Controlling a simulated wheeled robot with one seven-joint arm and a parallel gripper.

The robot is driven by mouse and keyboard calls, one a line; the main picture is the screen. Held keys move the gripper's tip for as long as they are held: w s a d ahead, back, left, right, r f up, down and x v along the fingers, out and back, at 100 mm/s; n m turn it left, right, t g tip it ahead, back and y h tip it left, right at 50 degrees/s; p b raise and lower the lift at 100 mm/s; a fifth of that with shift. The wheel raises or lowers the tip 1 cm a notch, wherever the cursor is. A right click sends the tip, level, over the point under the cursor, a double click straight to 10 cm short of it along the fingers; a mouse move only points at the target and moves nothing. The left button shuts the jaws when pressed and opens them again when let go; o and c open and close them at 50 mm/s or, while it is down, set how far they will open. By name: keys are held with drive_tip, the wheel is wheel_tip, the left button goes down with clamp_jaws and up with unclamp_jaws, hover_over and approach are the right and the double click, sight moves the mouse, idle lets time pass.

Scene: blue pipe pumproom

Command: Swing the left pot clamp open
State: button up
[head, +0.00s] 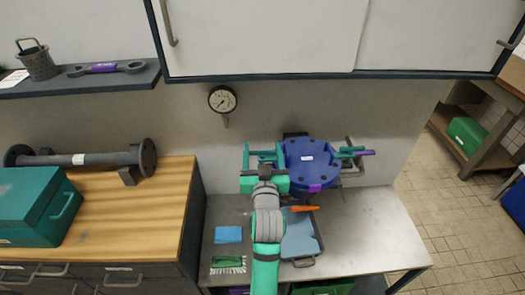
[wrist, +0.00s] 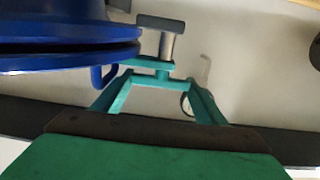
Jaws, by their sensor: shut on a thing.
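The blue pot (head: 308,158) with a round flanged lid stands at the back of the grey counter; its flange (wrist: 60,45) fills the upper left of the wrist view. The left pot clamp (head: 264,153) is a teal piece at the pot's left side. In the wrist view the clamp (wrist: 150,64) shows as a teal bar with a grey cylinder. My gripper (head: 264,165) is at the clamp, left of the pot, and shut on it. My fingers (wrist: 160,88) are teal too, so the exact contact is hard to see. The right clamp (head: 352,152) has a purple end.
A grey-blue tray (head: 299,240) with an orange-handled tool (head: 304,208) lies in front of the pot. A blue sponge (head: 228,234) and a green brush (head: 228,262) lie left of my arm. A gauge (head: 222,100) is on the wall. White cabinets (head: 260,35) hang above.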

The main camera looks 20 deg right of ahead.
drive_tip(key=shift+a+m+h, duration=0.1)
drive_tip(key=shift+m+h, duration=0.2)
drive_tip(key=shift+h, duration=0.2)
drive_tip(key=shift+m+g+h, duration=1.05)
drive_tip(key=shift+m+h, duration=0.2)
drive_tip(key=shift+h, duration=0.35)
drive_tip(key=shift+m+g+h, duration=1.05)
drive_tip(key=shift+m+h, duration=0.2)
drive_tip(key=shift+h, duration=0.35)
drive_tip(key=m+g+h, duration=0.2)
drive_tip(key=m+g, duration=0.1)
drive_tip(key=g, duration=0.1)
drive_tip(key=m+g+h, duration=0.2)
drive_tip(key=g, duration=0.2)
drive_tip(key=shift+m+h, duration=0.4)
drive_tip(key=m+g, duration=0.3)
drive_tip(key=g, duration=0.2)
drive_tip(key=shift+h, duration=0.3)
drive_tip(key=shift+m+g, duration=1.6)
drive_tip(key=shift+g, duration=0.9)
drive_tip(key=shift+f+y, duration=0.1)
drive_tip(key=shift+y, duration=0.3)
drive_tip(key=o, duration=0.8)
drive_tip(key=shift+c, duration=0.2)
